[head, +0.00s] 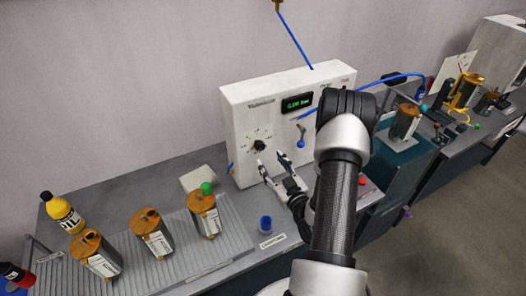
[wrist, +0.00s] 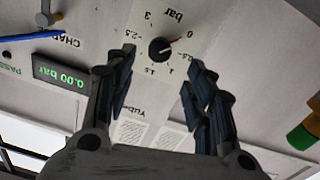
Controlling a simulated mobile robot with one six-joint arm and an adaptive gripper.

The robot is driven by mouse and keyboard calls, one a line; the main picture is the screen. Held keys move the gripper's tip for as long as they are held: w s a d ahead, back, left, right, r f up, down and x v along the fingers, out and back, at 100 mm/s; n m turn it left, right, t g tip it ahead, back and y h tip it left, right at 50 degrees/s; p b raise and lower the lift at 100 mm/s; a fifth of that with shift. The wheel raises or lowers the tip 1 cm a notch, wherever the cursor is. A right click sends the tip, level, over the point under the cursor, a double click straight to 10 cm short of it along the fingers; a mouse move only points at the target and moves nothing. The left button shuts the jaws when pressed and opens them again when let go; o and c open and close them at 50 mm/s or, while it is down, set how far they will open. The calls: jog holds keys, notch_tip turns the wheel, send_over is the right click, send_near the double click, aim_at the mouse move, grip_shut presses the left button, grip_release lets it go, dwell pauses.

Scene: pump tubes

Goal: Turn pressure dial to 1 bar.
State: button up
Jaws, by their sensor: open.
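The pressure dial (head: 259,145) is a small black knob on the front of the white panel box (head: 240,125). In the wrist view, which shows the panel upside down, the dial (wrist: 160,49) has a red pointer toward the 0 mark, among printed bar numbers. The green display (wrist: 59,73) reads 0.00 bar; it also shows in the head view (head: 297,103). My gripper (head: 273,160) is in front of the panel near the dial. In the wrist view my gripper (wrist: 161,60) is open, its fingers spread to either side of the dial, with nothing between them.
Several metal canisters (head: 152,232) stand on the ribbed tray at left, one green-topped (head: 207,188).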

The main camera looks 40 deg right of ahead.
aim_at(261, 148)
jog(key=x, duration=0.7)
jog(key=shift+w, duration=0.15)
jog(key=shift+c, duration=0.3)
jog(key=c, duration=1)
